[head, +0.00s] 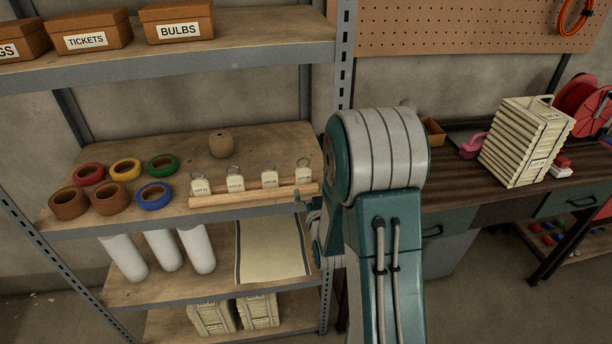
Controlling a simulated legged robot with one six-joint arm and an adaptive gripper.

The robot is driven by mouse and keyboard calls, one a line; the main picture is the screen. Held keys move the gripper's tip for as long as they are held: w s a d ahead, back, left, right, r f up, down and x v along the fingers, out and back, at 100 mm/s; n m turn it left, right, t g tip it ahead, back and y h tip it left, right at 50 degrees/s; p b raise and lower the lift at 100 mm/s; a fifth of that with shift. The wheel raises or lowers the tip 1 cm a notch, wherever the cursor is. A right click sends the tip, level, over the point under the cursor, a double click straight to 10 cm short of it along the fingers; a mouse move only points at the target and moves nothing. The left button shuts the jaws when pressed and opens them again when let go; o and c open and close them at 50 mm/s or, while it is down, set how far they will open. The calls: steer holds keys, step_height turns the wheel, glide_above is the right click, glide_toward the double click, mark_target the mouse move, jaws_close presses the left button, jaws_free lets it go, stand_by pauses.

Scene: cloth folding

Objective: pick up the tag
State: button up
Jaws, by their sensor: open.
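Several cream tags with metal rings stand in a row on a wooden rack (225,201) at the front of the middle shelf. They are a left tag (198,187), two middle tags (235,184) (269,180) and a right tag (304,175). Each has small "LOT" print, with numbers too small to read surely. My gripper (304,202) shows only in small part, at the rack's right end below the right tag. It is open, and my arm hides most of it. I cannot tell whether it touches the rack.
Tape rolls (126,169) and a twine ball (221,144) lie behind and left of the rack. The upper shelf (250,54) hangs above; a metal post (343,60) stands right. A folded cloth (271,248) and white rolls (160,250) are below. A workbench (450,190) is right.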

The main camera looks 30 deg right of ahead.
mark_target(303, 175)
steer(key=shift+w, duration=0.7)
steer(key=shift+w+a, duration=0.1)
steer(key=shift+w, duration=0.15)
steer(key=x, duration=0.5)
steer(key=shift+a+r, duration=0.15)
steer(key=shift+a, duration=0.15)
steer(key=shift+w+d, duration=0.2)
steer(key=shift+d, duration=0.15)
steer(key=shift+a, duration=0.4)
steer(key=c, duration=1)
